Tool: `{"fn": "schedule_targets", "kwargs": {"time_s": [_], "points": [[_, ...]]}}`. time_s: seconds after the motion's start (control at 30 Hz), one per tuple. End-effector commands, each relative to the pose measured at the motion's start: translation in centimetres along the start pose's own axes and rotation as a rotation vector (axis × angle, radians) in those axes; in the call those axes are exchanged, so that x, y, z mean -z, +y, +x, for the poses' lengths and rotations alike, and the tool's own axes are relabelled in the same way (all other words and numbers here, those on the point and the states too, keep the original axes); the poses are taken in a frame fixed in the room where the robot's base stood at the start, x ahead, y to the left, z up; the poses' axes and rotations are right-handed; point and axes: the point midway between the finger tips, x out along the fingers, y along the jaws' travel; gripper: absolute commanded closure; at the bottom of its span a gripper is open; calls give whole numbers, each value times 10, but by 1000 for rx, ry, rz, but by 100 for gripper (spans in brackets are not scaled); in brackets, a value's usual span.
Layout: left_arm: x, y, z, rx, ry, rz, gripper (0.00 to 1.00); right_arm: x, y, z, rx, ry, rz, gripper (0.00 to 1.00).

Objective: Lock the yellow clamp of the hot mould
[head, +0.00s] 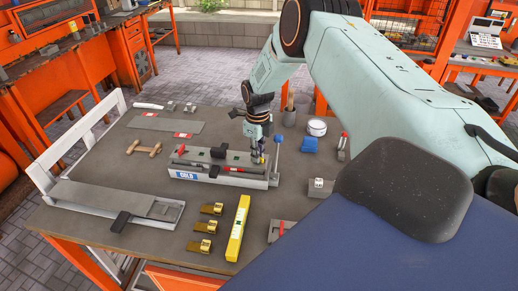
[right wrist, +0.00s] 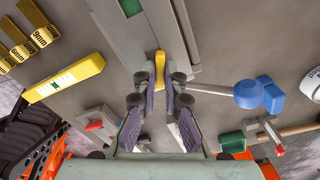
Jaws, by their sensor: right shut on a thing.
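A long grey mould (head: 222,179) lies near the middle of the bench, with a blue label that seems to read COLD. It also shows in the right wrist view (right wrist: 152,40). The yellow clamp (right wrist: 160,68) is at the mould's end, upright in the right wrist view between my fingertips. My right gripper (head: 257,156) reaches down over the mould's right end. In the right wrist view it (right wrist: 160,88) is closed on the yellow clamp, a purple pad on each side. A blue ball-topped lever (head: 277,141) stands beside the clamp. My left gripper is not in view.
A yellow level-like bar (head: 238,230) and several brass pieces (head: 205,227) lie in front of the mould. A white-and-grey frame (head: 125,200) is at the left. A blue block (head: 309,145) and a white tub (head: 317,127) are right of the lever. The front-left bench is partly clear.

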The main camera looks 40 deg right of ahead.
Motion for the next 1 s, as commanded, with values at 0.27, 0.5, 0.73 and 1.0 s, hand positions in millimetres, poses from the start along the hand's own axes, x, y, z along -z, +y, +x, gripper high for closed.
{"fn": "schedule_targets", "kwargs": {"time_s": [0.27,0.5,0.73,1.0], "points": [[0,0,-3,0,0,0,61,-1,0,-1,1,-3,18,100],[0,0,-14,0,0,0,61,-1,0,-2,1,-2,105,100],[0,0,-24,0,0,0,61,-1,0,-2,1,-2,195,100],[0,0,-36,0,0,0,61,-1,0,-2,1,-2,310,100]]}}
